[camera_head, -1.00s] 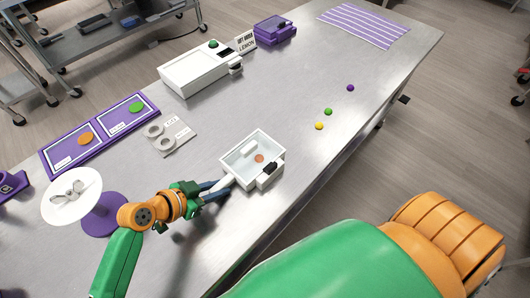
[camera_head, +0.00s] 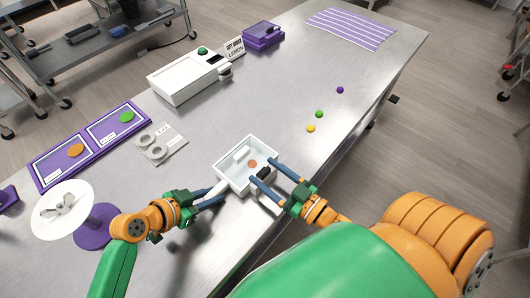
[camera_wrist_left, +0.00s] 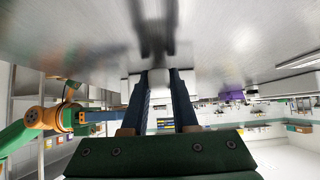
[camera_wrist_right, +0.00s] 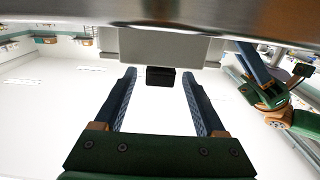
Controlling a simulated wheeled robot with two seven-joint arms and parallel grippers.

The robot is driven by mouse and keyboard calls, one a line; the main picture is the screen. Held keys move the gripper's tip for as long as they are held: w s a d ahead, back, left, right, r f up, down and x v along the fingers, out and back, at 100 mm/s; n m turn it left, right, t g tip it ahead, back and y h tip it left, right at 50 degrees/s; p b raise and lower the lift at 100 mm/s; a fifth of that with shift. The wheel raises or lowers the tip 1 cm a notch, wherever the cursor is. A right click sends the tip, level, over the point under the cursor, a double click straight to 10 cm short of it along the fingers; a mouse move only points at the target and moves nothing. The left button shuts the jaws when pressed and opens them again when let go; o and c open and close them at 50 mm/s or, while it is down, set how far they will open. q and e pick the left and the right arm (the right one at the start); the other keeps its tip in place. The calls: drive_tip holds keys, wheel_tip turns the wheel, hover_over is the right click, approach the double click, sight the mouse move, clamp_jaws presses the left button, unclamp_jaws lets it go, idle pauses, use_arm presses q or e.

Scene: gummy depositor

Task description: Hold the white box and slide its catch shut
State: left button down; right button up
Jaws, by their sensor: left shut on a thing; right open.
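The white box (camera_head: 229,170) is an open-topped tray with a clear inside and an orange disc (camera_head: 252,163) in it. It stands on the steel table near the front edge. Its black catch (camera_head: 263,173) sits on the near right side; the catch also shows between the fingers in the right wrist view (camera_wrist_right: 160,77). My left gripper (camera_head: 219,193) is shut on the white box at its lower left side. My right gripper (camera_head: 275,177) is open, with its fingers on either side of the catch, apparently not closed on it.
A white machine with a green button (camera_head: 185,78) and a purple box (camera_head: 262,36) stand at the back. Several coloured balls lie right of the box, such as the green one (camera_head: 319,114). A white round stand (camera_head: 62,208) is at the left. The table's front edge is close.

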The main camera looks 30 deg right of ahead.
drive_tip(key=shift+w+a, duration=0.2)
drive_tip(key=shift+w, duration=0.3)
clamp_jaws()
idle(1.1)
